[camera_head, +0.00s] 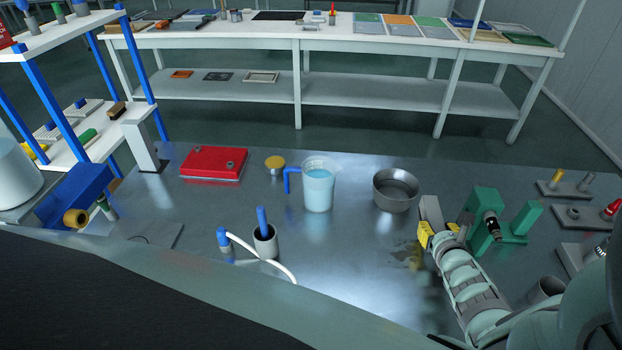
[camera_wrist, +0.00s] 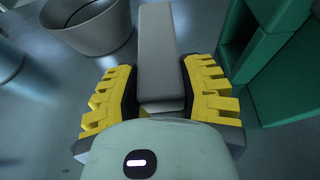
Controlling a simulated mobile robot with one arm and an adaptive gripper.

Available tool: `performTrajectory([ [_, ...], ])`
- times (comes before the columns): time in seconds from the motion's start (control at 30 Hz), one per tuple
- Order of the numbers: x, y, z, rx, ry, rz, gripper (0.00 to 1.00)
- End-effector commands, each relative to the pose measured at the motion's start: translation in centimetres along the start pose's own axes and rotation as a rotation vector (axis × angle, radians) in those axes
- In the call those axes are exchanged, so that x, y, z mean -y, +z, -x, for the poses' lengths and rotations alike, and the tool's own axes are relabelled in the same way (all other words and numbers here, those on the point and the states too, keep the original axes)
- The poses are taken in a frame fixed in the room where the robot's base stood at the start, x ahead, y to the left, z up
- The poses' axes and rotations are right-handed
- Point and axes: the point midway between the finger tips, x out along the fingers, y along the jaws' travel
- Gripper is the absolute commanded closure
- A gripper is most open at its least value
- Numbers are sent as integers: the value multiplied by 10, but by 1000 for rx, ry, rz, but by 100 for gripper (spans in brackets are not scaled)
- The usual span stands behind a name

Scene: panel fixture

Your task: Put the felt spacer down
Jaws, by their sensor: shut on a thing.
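The felt spacer (camera_wrist: 160,60) is a long grey block. In the wrist view it lies between the two yellow ribbed fingers of my gripper (camera_wrist: 160,95) and reaches out beyond them. My gripper is shut on it. In the head view the grey spacer (camera_head: 431,208) shows at the end of my arm, with my gripper (camera_head: 437,233) around its near part. It is between the grey metal bowl and the green fixture. I cannot tell whether the spacer's underside touches the table.
The grey bowl (camera_head: 396,192) stands close to the left and the green fixture (camera_head: 490,222) close to the right. A jug of blue liquid (camera_head: 318,185), a red case (camera_head: 213,163) and a cup (camera_head: 265,241) stand farther left. The table (camera_head: 350,260) is clear left of my gripper.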

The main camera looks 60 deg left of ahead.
Motion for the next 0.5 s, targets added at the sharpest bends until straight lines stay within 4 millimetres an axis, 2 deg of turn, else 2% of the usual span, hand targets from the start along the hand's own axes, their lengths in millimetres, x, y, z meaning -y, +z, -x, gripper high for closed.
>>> performTrajectory([
  [0.33, 0, -4, -1, -2, 0, 1, 77],
  [0.37, 0, -4, -1, -3, -1, 1, 56],
  [0.5, 1, -3, 0, -3, -1, 0, 41],
])
